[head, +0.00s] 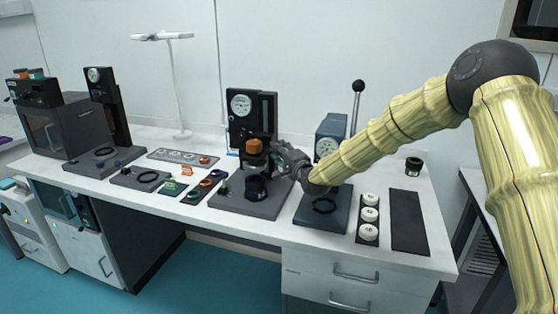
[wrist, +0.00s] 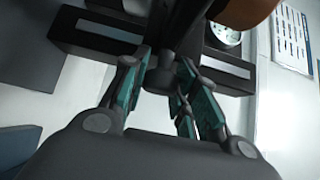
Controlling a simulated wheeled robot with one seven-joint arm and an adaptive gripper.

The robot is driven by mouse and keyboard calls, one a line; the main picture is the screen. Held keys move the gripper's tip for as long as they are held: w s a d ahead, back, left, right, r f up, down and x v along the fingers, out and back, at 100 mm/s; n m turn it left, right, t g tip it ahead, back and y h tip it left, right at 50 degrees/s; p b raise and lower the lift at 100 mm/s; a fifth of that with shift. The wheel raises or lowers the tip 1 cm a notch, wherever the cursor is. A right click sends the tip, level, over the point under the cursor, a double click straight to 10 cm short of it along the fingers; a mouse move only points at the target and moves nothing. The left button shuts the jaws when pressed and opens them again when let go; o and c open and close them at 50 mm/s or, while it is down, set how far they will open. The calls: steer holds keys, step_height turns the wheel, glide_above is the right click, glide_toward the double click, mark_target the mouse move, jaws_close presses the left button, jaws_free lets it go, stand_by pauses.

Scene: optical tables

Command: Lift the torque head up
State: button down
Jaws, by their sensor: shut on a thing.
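The torque head is the dark carriage with an orange-brown block (head: 254,146) on the front of the black column stand with a round dial (head: 241,104). My gripper (head: 280,158) reaches it from the right. In the wrist view, my gripper's teal-sided fingers (wrist: 162,82) are closed on a dark, rounded part of the torque head (wrist: 160,70). The orange-brown block (wrist: 243,8) shows at the top edge there, and the dial (wrist: 222,36) is behind. A black cup-like holder (head: 256,187) stands on the stand's base below the head, with a gap between them.
A blue-grey lever press (head: 331,136) stands right of the stand, close to my arm. White round weights (head: 369,214) and a dark mat (head: 408,222) lie farther right. Small coloured parts (head: 190,180) lie to the left. A lamp (head: 178,80) stands at the back.

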steer(key=shift+f, duration=0.2)
steer(key=c, duration=1.1)
jaws_free()
steer(key=v, duration=1.2)
